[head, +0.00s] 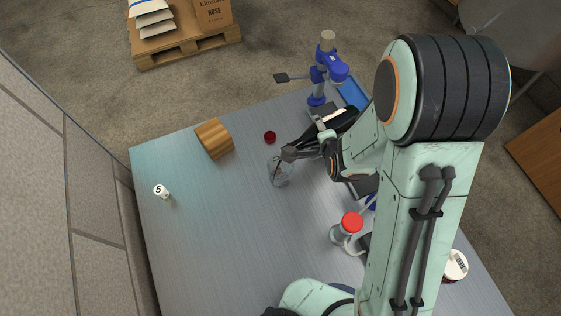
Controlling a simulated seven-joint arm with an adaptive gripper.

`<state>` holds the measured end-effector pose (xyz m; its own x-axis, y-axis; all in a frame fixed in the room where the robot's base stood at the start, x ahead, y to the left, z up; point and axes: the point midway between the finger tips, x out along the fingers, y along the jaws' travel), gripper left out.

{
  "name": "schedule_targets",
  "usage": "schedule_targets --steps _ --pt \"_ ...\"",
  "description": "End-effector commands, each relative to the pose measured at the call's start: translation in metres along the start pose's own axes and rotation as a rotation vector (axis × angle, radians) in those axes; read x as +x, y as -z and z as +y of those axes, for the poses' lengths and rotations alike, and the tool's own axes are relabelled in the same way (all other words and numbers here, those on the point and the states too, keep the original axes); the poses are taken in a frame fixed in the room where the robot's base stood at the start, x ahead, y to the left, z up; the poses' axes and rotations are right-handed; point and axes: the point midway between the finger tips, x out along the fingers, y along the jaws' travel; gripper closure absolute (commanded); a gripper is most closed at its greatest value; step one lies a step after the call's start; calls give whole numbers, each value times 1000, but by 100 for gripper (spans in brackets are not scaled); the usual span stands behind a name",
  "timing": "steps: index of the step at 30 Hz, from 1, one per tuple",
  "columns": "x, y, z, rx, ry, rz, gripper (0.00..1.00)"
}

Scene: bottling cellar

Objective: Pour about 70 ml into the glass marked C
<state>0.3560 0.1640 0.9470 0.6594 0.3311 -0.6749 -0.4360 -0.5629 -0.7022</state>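A clear glass (279,173) with a small dark mark stands on the metal table, left of my arm. The mark is too small to read, so I cannot tell if it is C. My gripper (290,153) reaches in from the right, and its dark grey fingertips overlap the glass's upper edge in this view. I cannot tell whether they touch the glass, or whether they are open or shut. A dark, bottle-like shape (341,121) slants just behind the gripper, partly hidden by it. I cannot tell if it is held. No liquid stream is visible.
A dark red round piece (270,137), a wooden block (214,138) and a white piece marked 5 (161,191) are on the table (215,230). A blue stand device (325,75) is at the back, a red-capped vessel (352,223) near my arm. The table's left front is clear.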

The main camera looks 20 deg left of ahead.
Motion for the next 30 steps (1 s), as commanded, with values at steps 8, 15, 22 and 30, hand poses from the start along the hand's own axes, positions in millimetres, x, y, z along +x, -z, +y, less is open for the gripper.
schedule_targets --steps 8,15,22,30 --pt "2 4 -1 -5 4 7 83" --pt "3 8 -1 -7 6 11 83" --pt "4 11 -1 -13 7 15 83" --pt "4 12 -1 -19 10 20 83"
